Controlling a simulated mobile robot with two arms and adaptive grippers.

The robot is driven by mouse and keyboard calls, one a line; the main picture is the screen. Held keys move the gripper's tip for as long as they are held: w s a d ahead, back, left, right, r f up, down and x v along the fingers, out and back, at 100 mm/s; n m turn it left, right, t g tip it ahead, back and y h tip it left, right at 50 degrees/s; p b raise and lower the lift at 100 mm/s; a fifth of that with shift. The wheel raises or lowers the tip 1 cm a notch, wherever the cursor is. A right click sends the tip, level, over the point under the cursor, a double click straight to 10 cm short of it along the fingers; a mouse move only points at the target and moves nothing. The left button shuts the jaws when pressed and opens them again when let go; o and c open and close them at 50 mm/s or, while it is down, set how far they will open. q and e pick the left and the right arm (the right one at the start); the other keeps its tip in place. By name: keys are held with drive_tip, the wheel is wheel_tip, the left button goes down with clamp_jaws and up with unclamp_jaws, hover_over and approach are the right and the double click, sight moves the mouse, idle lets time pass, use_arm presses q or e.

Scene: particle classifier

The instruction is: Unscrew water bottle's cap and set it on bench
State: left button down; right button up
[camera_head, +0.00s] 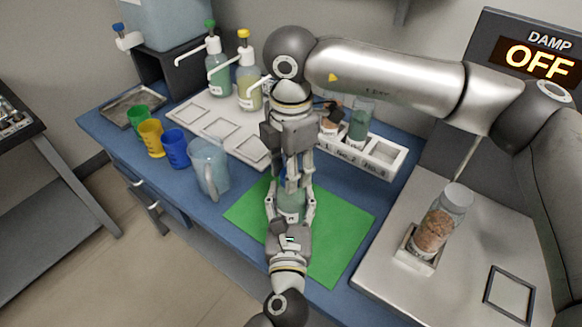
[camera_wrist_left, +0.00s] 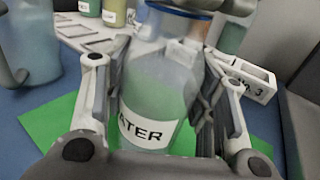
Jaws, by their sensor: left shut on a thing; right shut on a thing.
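The water bottle (camera_head: 289,208) stands upright over the green mat (camera_head: 338,240). It is clear with green-tinted contents and a white label; in the left wrist view (camera_wrist_left: 150,92) the label reads "ATER", partly cut off. My left gripper (camera_head: 291,206) comes from the front with its fingers on both sides of the bottle body, shut on it. My right gripper (camera_head: 291,178) points down from above, shut on the blue cap (camera_wrist_left: 183,9) at the bottle's top. The cap is mostly hidden by the right fingers, so I cannot tell whether it is still threaded on.
A clear pitcher (camera_head: 207,167) and green, yellow and blue cups (camera_head: 175,148) stand left on the blue bench (camera_head: 235,187). Pump bottles (camera_head: 248,88) and a numbered rack (camera_head: 383,152) are behind. A jar of brown grains (camera_head: 437,222) stands on the metal device at right.

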drive_tip(key=n, duration=2.9)
drive_tip(key=shift+n, duration=0.4)
drive_tip(key=shift+c, duration=0.2)
drive_tip(key=n, duration=0.5)
drive_tip(key=shift+r, duration=0.1)
drive_tip(key=n, duration=1.9)
drive_tip(key=shift+r, duration=0.3)
